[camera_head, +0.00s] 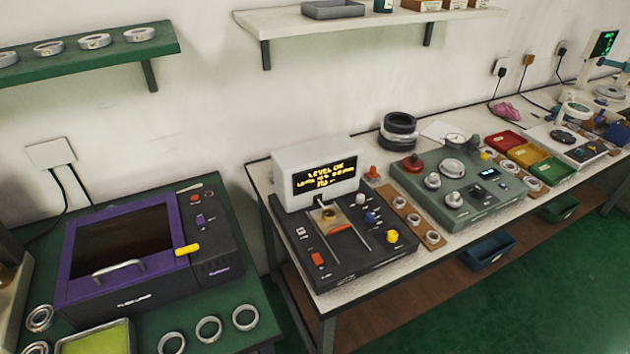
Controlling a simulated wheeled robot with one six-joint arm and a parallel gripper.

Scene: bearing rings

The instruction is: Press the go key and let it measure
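A dark measuring console (345,268) with a white display box stands on the light bench. Its screen (325,178) shows amber text; the first line seems to read "LEVEL ONE", the rest is too small to read. On the console are an orange-red key (318,259) at the front left, a yellow knob (392,236), a blue knob (370,217) and an orange bar (341,228) on a central slide. A brownish piece (329,213) sits at the slide's back end. I cannot read which control is marked go. My gripper is not in view.
A purple-framed oven (120,250) stands on the green bench at left, with loose rings (208,329) in front. Right of the console are a ring strip (413,217), a grey-green instrument (460,190) and coloured trays (525,155). Shelves hang above. Green floor (540,290) is open at right.

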